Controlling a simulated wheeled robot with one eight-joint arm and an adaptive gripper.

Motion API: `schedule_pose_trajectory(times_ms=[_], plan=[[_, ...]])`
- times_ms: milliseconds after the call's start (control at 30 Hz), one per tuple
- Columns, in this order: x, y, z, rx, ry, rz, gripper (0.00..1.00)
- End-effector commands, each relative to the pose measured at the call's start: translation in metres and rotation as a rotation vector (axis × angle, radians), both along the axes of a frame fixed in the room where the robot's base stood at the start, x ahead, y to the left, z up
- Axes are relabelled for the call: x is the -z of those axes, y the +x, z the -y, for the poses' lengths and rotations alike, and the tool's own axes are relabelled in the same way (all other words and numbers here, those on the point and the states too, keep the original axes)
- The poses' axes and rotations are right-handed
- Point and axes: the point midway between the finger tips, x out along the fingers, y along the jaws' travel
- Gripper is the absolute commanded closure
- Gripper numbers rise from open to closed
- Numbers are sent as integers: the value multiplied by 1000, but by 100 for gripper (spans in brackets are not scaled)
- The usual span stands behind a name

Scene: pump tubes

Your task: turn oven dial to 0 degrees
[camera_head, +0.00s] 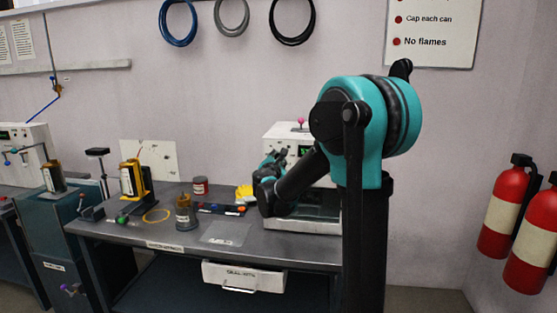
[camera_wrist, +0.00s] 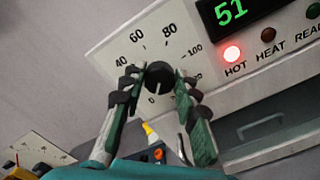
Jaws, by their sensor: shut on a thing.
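The oven dial (camera_wrist: 158,74) is a round black knob on a white scale plate in the wrist view. The figures 40, 60, 80 and 100 show around it, with 0 just below it. Its exact pointer angle is hard to tell. My gripper (camera_wrist: 156,84) is shut on the dial, with one finger on each side of it. In the head view my gripper (camera_head: 268,178) is at the left front of the white oven (camera_head: 283,132), and the dial is hidden behind my arm.
The oven's display (camera_wrist: 236,12) reads 51 and the HOT lamp (camera_wrist: 232,54) glows red. An oven handle (camera_wrist: 262,126) lies lower right. On the bench (camera_head: 130,232) stand a brown jar (camera_head: 185,215), a red can (camera_head: 200,187) and a dark strip with coloured spots (camera_head: 222,209).

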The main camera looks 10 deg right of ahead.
Motion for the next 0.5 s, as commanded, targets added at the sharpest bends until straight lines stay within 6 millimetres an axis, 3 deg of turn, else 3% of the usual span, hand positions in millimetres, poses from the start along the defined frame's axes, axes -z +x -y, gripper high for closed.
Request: schedule_pose_trajectory(times_ms=[233,267,400,500], plan=[[1,0,-1,-2,1,0,99],[1,0,-1,-2,1,0,66],[0,0,-1,-1,1,0,49],[0,0,0,-1,1,0,49]])
